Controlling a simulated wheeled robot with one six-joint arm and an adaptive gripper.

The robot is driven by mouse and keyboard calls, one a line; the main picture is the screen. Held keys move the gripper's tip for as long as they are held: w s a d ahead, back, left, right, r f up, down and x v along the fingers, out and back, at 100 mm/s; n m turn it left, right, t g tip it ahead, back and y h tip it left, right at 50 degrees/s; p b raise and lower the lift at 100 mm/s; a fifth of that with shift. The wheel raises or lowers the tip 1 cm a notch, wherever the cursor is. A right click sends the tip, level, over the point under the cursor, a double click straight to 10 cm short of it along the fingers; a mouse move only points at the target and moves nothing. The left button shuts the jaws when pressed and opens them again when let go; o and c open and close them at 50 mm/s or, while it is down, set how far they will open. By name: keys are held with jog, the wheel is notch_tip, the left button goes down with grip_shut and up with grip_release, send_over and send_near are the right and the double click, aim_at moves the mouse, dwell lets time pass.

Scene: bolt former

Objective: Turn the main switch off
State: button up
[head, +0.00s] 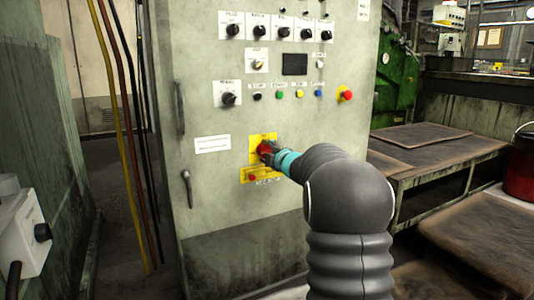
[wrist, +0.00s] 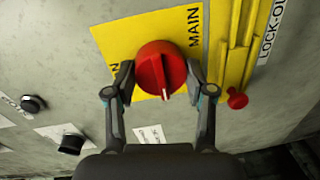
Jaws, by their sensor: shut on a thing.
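The main switch is a round red knob (wrist: 160,68) on a yellow plate (wrist: 118,32) marked MAIN; in the wrist view its white pointer mark points toward the bottom of the picture. In the head view the red knob (head: 264,148) is partly hidden by my gripper (head: 269,151). My gripper also shows in the wrist view (wrist: 160,82), with one finger on each side of the knob, shut on it. The knob is mounted on the pale green control cabinet (head: 225,112).
A yellow lock-out strip (wrist: 236,45) with a small red knob (wrist: 237,99) sits beside the main plate. Black selector knobs, coloured buttons and a red emergency button (head: 346,95) are higher on the cabinet. A cabinet handle (head: 187,188) is left of the switch.

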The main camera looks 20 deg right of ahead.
jog(key=o, duration=1.2)
jog(key=shift+s, duration=0.1)
jog(key=s, duration=0.8)
jog(key=s+r, duration=0.1)
jog(key=s, duration=0.2)
jog(key=shift+s+d, duration=0.2)
jog(key=shift+s, duration=0.2)
